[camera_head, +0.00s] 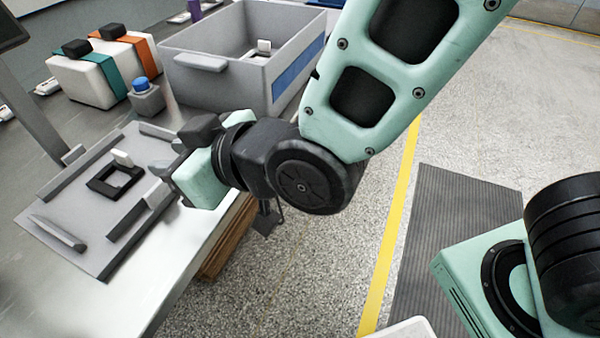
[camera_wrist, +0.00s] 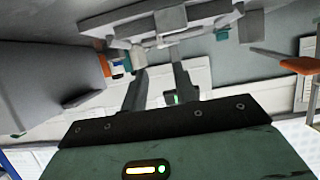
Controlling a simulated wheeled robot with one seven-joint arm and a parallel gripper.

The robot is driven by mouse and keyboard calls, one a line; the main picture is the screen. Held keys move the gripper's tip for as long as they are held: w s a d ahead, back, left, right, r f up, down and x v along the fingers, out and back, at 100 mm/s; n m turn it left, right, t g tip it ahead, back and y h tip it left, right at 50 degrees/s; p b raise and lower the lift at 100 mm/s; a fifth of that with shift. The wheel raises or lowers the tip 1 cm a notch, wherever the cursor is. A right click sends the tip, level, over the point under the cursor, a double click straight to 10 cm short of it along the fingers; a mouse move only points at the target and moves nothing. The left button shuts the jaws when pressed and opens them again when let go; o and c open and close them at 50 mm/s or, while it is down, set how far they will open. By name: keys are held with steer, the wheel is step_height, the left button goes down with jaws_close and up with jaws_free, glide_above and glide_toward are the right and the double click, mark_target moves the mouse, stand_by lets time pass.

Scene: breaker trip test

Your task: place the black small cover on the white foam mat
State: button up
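A small black square frame (camera_head: 117,180), the only loose-looking small black piece near my gripper, lies on a flat light grey panel (camera_head: 85,215) on the table. It has an opening in its middle, and a small white tab (camera_head: 122,157) stands at its far edge. I cannot tell whether this panel is the white foam mat; no other clear mat shows. My gripper (camera_head: 160,180) is just right of the frame, above the panel's right side, partly hidden by its own body. In the wrist view my gripper (camera_wrist: 158,72) has its two fingers apart, with nothing seen held between them.
Grey bars edge the panel, and a grey pointed bar (camera_head: 57,233) lies at its near left. A grey bin (camera_head: 215,82) stands behind, beside a small block with a blue button (camera_head: 147,97). White cases (camera_head: 82,80) with teal and orange bands stand at the back left.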

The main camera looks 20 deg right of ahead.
steer(key=shift+d+f, duration=0.15)
steer(key=shift+d, duration=0.1)
steer(key=s+d+f+m+g+h, duration=0.1)
steer(key=s+d+f+g+h, duration=0.1)
steer(key=d, duration=0.6)
steer(key=f+g+h, duration=0.1)
steer(key=g+h, duration=0.1)
steer(key=shift+s+f+h, duration=0.35)
steer(key=shift+s+h, duration=0.05)
steer(key=shift+o, duration=0.5)
steer(key=s+d+m+g+h, duration=0.1)
steer(key=s+d+g+h, duration=0.3)
steer(key=d, duration=0.6)
steer(key=s, duration=0.2)
steer(key=shift+s+d+g+h, duration=0.3)
steer(key=shift+s+d, duration=0.05)
steer(key=shift+s, duration=0.05)
steer(key=shift+s+d, duration=0.2)
